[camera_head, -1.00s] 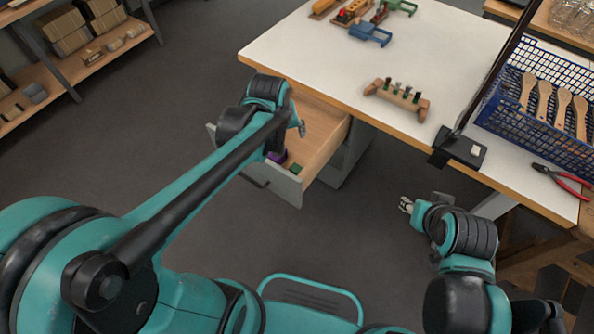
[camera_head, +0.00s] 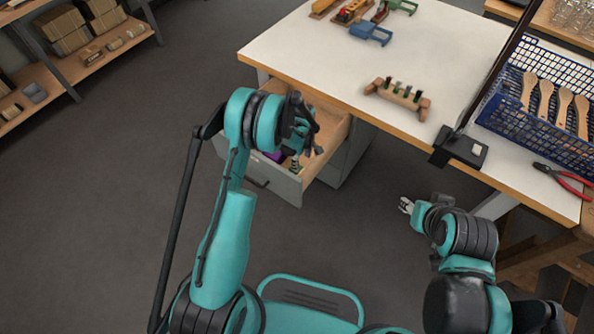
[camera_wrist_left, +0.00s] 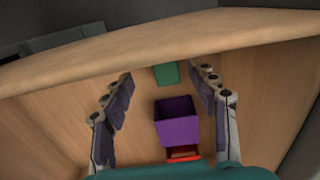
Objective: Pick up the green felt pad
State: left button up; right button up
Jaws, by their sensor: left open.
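The green felt pad (camera_wrist_left: 166,74) lies in the open drawer (camera_wrist_left: 60,110), close to the drawer's wooden wall in the left wrist view. My left gripper (camera_wrist_left: 161,78) is open, its fingers spread either side of the pad's line of view, with nothing held. In the head view my left gripper (camera_head: 295,160) hangs over the drawer (camera_head: 275,183), hiding most of its contents. The left wrist view does not settle the gap in height to the pad. My right gripper (camera_head: 406,205) is away from the drawer, in front of the table; its fingers are too small to judge.
A purple open box (camera_wrist_left: 177,122) and a red item (camera_wrist_left: 184,154) are beside the pad in the drawer. The white table (camera_head: 330,60) overhangs behind, with a wooden peg holder (camera_head: 398,97), a blue basket (camera_head: 520,118) and red-handled pliers (camera_head: 562,180).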

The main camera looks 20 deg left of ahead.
aim_at(300, 169)
pick_arm(q)
jog(key=f+b, duration=0.1)
jog(key=f, duration=0.1)
jog(key=f+b, duration=0.1)
jog(key=f, duration=0.1)
jog(key=f+b, duration=0.1)
jog(key=f, duration=0.1)
jog(key=shift+s+a+f, duration=0.2)
jog(key=shift+a+f, duration=0.05)
jog(key=shift+a, duration=0.05)
jog(key=shift+r, duration=0.1)
jog(key=shift+c, duration=0.9)
jog(key=c, duration=1.1)
jog(key=shift+o, duration=0.2)
notch_tip(300, 169, up, 10)
jog(key=p, duration=0.4)
